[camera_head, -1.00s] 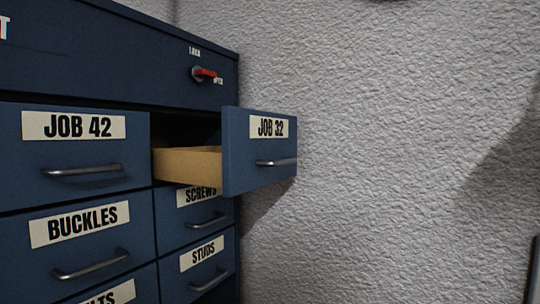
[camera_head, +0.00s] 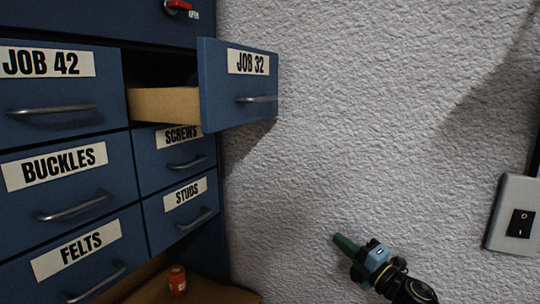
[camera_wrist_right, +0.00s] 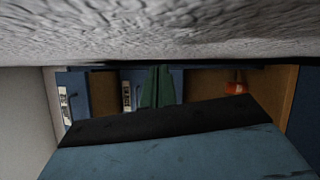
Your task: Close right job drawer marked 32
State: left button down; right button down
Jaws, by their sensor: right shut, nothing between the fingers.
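The blue drawer marked JOB 32 (camera_head: 222,98) is pulled out of the cabinet in the upper left of the head view. Its tan wooden side (camera_head: 163,105) shows, and its metal handle (camera_head: 256,99) is on the front. My right gripper (camera_head: 345,243) is low and to the right of the drawer, in front of the wall, apart from it. Its green fingers are together and empty; they also show in the right wrist view (camera_wrist_right: 157,87). My left gripper is not in view.
Other drawers stay flush around it: JOB 42 (camera_head: 60,84), BUCKLES (camera_head: 70,185), SCREWS (camera_head: 178,150) and STUDS (camera_head: 183,212). A small orange container (camera_head: 177,280) stands below. A rough white wall (camera_head: 400,130) and a switch box (camera_head: 514,215) are at the right.

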jog(key=s+a+r+n+g+y+p, duration=0.1)
jog(key=s+a+r+n+g+y, duration=0.15)
jog(key=r+n, duration=0.6)
jog(key=s+a+r+n+g+y, duration=0.15)
jog(key=r+n+g+y, duration=0.35)
jog(key=r, duration=0.7)
jog(key=n+h+p, duration=0.1)
jog(key=n+h, duration=0.2)
jog(key=n, duration=0.6)
send_near(256, 119)
jog(key=shift+g, duration=0.45)
jog(key=p+x, duration=0.1)
jog(key=x, duration=0.1)
jog(key=p+x, duration=0.3)
jog(key=shift+w+a+r+p, duration=0.25)
jog(key=shift+w+a+p, duration=0.05)
jog(key=shift+w+p, duration=0.1)
jog(key=shift+w+a+f, duration=0.1)
jog(key=shift+w+a, duration=0.15)
jog(key=shift+a, duration=0.15)
